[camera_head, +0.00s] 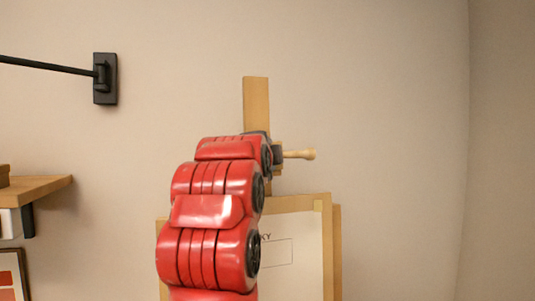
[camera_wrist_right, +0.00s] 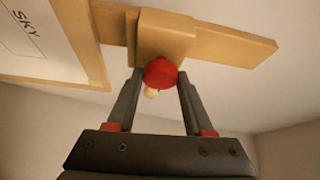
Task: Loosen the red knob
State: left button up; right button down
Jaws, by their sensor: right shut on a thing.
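The red knob (camera_wrist_right: 160,70) sits on a wooden block (camera_wrist_right: 163,35) on the easel's upright post (camera_wrist_right: 235,47). In the right wrist view my right gripper (camera_wrist_right: 159,82) has one finger on each side of the knob and is shut on it. In the head view my red right arm reaches up in front of the easel post (camera_head: 256,100) and hides the knob and most of the gripper. My left gripper is in neither view.
A board with a sheet (camera_head: 295,245) marked "SKY" stands below the post, partly behind my arm. A pale wooden handle (camera_head: 300,154) sticks out to the right. A wooden shelf (camera_head: 40,188) and a black wall bracket (camera_head: 105,78) are at the left. The right side is clear wall.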

jog(key=shift+c, duration=1.5)
grip_release()
jog(key=s+a+b, duration=0.2)
jog(key=s+a, duration=0.1)
jog(key=s, duration=1.4)
jog(key=shift+r, duration=0.35)
jog(key=shift+a, duration=0.1)
